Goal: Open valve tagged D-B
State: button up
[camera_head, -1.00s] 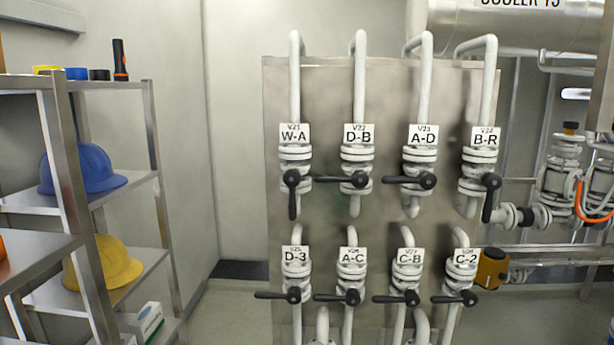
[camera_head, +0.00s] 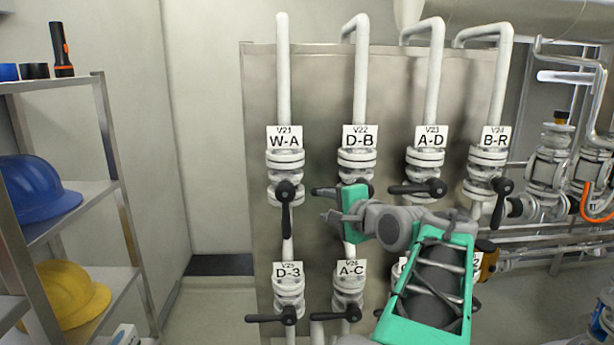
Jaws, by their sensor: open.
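The valve tagged D-B (camera_head: 359,163) is second from the left in the upper row on the metal panel. Its black lever (camera_head: 325,190) points left, crosswise to the white pipe; the lever's hub is partly hidden by my gripper. My gripper (camera_head: 328,205) is open, in front of the D-B valve and just below its lever, with its fingers pointing left. I cannot tell whether it touches the lever. My grey and green arm comes in from the lower right.
Valve W-A (camera_head: 284,165) on the left has its lever hanging down. A-D (camera_head: 431,160) has its lever crosswise, and B-R (camera_head: 494,160) down. Below are D-3 (camera_head: 288,290) and A-C (camera_head: 350,290), levers crosswise; my arm hides others. A shelf with helmets (camera_head: 45,200) stands left.

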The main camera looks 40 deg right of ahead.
jog(key=w+d+m+p, duration=0.1)
jog(key=w+d+p, duration=0.1)
jog(key=w, duration=0.4)
jog(key=shift+w+d+r+t+h, duration=0.3)
jog(key=shift+d+r+h, duration=0.15)
jog(key=shift+d, duration=0.45)
jog(key=shift+s, duration=0.1)
grip_shut()
dwell(0.6)
